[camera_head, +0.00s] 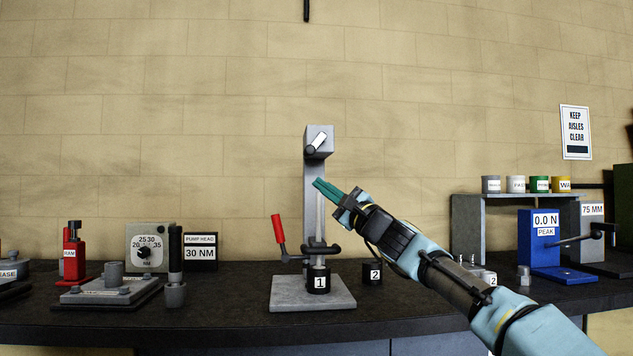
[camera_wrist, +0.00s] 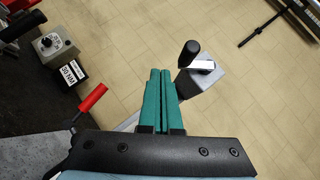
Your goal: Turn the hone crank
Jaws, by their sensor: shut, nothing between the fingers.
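The hone stand has a tall grey post on a light base plate (camera_head: 285,293). At its top is a grey block (camera_head: 312,133) with a crank (camera_head: 319,139), a pale arm with a dark end. In the wrist view the crank's pale arm (camera_wrist: 203,66) carries a black knob (camera_wrist: 190,53) and sits just right of the fingertips. My gripper (camera_head: 316,184) has its green fingers together and empty, in front of the post and below the crank. The fingers (camera_wrist: 160,73) do not appear to touch the crank, though depth is hard to judge.
A red-handled lever (camera_head: 278,229) sticks out left of the post. Black cylinders marked 1 (camera_head: 318,281) and 2 (camera_head: 372,273) stand low down. A blue gauge (camera_head: 540,240) and a grey shelf (camera_head: 467,235) are at right. The space above the crank is clear.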

